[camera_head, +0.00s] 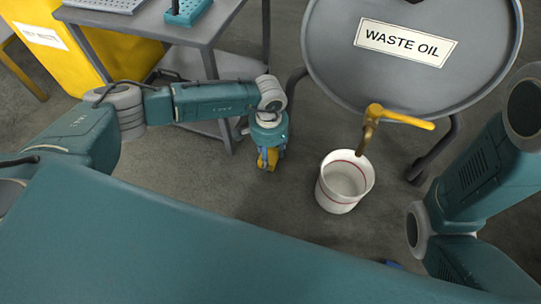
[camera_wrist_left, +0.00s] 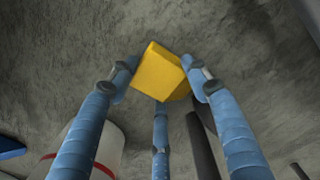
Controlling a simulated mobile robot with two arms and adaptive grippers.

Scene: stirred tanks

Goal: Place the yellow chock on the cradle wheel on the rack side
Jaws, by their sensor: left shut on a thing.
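My left gripper (camera_head: 272,148) points down over the floor, left of the bucket, and is shut on the yellow chock (camera_head: 268,160). In the left wrist view, the chock (camera_wrist_left: 160,72) is a yellow block, tilted, between the blue fingers. The waste oil drum (camera_head: 410,45) lies on a dark cradle. A cradle leg (camera_head: 294,86) shows on the left, nearer the rack, and another (camera_head: 433,150) on the right. The rack-side cradle wheel cannot be made out clearly in the head view. My right gripper is not in view; only its arm shows at the right.
A white bucket (camera_head: 344,182) with a red line stands under the drum's yellow-handled tap (camera_head: 390,118). A grey shelved rack (camera_head: 190,30) stands at the upper left. A small blue object (camera_wrist_left: 10,148) lies at the left wrist view's edge. Floor between gripper and bucket is clear.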

